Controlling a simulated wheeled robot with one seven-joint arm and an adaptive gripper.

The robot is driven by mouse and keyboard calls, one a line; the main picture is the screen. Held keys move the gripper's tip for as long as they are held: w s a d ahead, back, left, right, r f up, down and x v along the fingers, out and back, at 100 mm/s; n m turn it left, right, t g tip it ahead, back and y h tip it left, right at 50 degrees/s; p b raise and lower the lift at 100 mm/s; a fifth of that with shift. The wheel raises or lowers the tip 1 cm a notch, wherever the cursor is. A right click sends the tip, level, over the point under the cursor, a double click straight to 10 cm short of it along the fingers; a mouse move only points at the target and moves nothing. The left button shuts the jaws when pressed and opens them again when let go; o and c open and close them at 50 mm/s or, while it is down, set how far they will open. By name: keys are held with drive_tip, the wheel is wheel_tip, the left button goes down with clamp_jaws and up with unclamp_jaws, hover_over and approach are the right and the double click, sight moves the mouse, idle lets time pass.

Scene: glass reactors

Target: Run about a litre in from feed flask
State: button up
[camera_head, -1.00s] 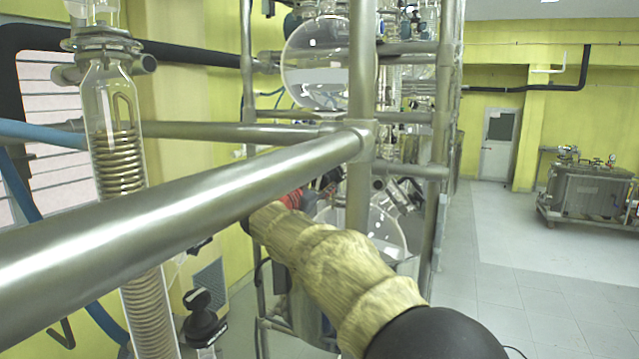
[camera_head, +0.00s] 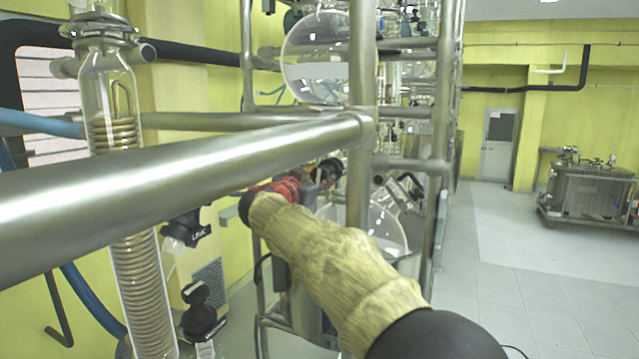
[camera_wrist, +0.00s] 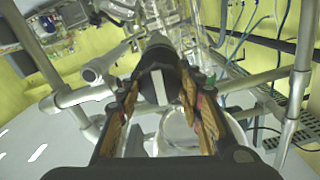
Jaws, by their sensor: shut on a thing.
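A round clear glass flask (camera_head: 318,65) hangs in the metal frame at upper centre in the head view. I cannot tell whether it is the feed flask, and its liquid level is unclear. A larger glass vessel (camera_head: 388,228) sits lower behind a post; a rounded glass vessel also shows in the wrist view (camera_wrist: 180,132). In the wrist view my gripper (camera_wrist: 160,92) has its tan-padded fingers on either side of a black handle-like part (camera_wrist: 157,58) and is shut on it. Whether this is a valve handle is unclear.
A thick steel rail (camera_head: 200,165) crosses in front, above my arm, and meets an upright post (camera_head: 361,100). A coiled glass condenser (camera_head: 130,230) and black-handled valves (camera_head: 203,312) stand at left. The floor (camera_head: 540,260) at right is clear up to a metal tank (camera_head: 592,192).

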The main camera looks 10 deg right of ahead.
drive_tip(key=n+b, duration=0.3)
drive_tip(key=n, duration=0.1)
drive_tip(key=shift+f, duration=0.1)
drive_tip(key=n, duration=0.5)
drive_tip(key=shift+b, duration=0.4)
drive_tip(key=shift+n, duration=0.3)
drive_tip(key=o, duration=1.2)
drive_tip(key=v, duration=1.2)
